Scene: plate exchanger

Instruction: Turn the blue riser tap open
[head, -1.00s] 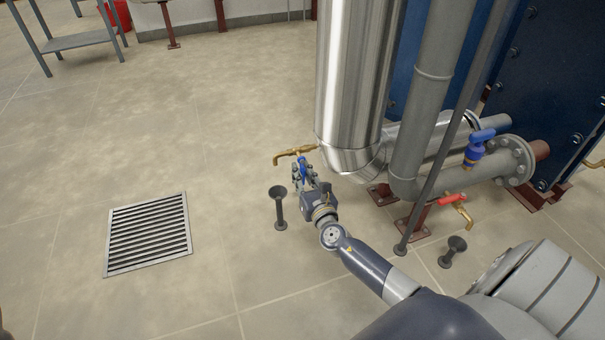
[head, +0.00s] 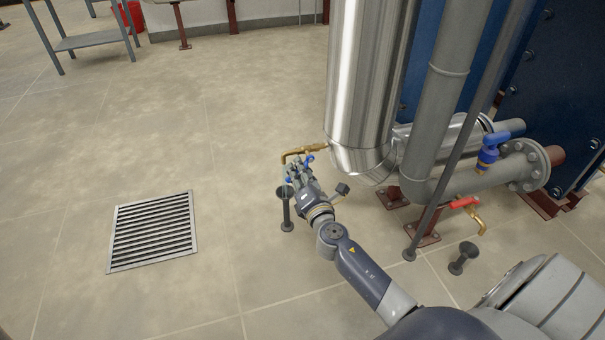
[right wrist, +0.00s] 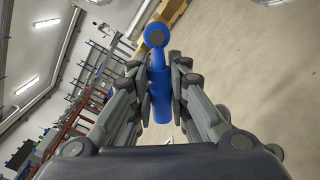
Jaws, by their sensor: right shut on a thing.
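The blue riser tap's lever (right wrist: 161,92) is between the two fingers of my right gripper (right wrist: 160,85) in the right wrist view, and the gripper is shut on it. In the head view my right gripper (head: 297,172) is at the foot of the shiny riser pipe, beside the tap's brass spout (head: 303,152). A bit of the blue lever (head: 308,158) shows past the fingers; the tap's body is mostly hidden by the gripper. My left gripper is not in view.
A dark drain funnel (head: 285,208) stands close beside my right gripper. The shiny riser pipe (head: 366,85) is just right of it. A red-handled tap (head: 466,206), a blue valve (head: 493,150) and another funnel (head: 463,257) are further right. The floor around the grate (head: 153,230) is clear.

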